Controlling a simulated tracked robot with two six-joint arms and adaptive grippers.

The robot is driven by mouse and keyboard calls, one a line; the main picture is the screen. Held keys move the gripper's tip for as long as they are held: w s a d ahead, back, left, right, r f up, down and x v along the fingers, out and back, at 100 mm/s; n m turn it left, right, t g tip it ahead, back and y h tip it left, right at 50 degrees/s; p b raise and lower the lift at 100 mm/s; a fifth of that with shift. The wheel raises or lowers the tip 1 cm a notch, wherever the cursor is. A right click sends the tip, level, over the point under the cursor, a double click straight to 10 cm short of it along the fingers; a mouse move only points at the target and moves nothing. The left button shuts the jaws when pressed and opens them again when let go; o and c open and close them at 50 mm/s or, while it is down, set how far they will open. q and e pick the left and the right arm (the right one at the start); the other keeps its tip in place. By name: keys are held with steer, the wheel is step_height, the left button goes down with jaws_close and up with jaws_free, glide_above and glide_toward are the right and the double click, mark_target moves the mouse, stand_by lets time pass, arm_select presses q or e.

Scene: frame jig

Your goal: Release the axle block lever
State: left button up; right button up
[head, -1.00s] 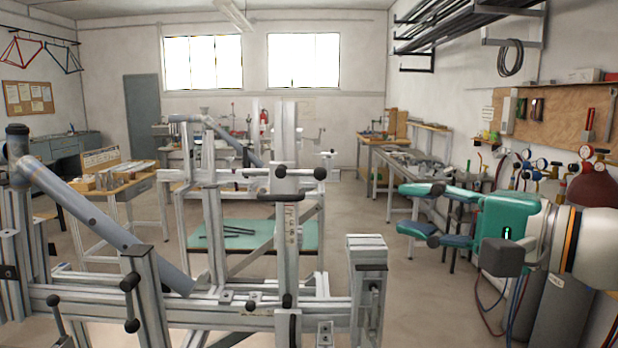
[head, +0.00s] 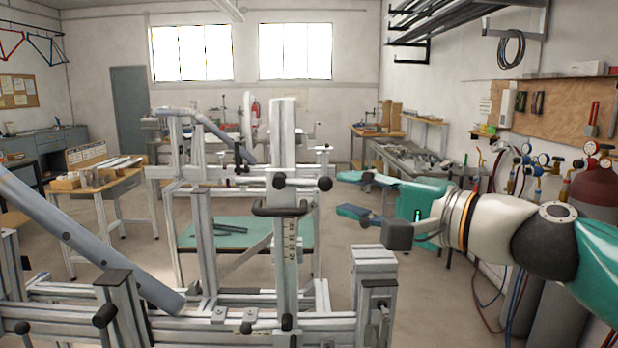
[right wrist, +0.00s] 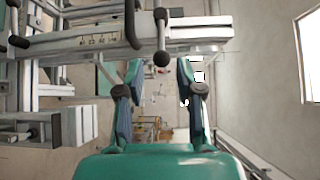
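A lever with a black ball knob (head: 325,184) sticks out to the right from the upright post (head: 286,265) with scale marks on the frame jig. It looks like the axle block lever. In the right wrist view its knob (right wrist: 161,58) appears between the fingertip ends, with no contact visible. My right gripper (head: 342,193) is open and empty, its teal fingers just right of the knob in the head view. The open fingers also show in the right wrist view (right wrist: 159,74). My left gripper is not in view.
A black handle (head: 281,210) and another black knob (head: 279,181) sit close by on the same post. A grey block-topped post (head: 373,262) stands below my right gripper. A slanted tube (head: 90,240) crosses the left. Gas cylinders (head: 597,185) stand at the right wall.

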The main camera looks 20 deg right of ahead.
mark_target(307, 185)
steer(key=p+x, duration=0.1)
steer(key=x, duration=0.8)
steer(key=c, duration=0.6)
jaws_close()
steer(key=shift+f, duration=0.1)
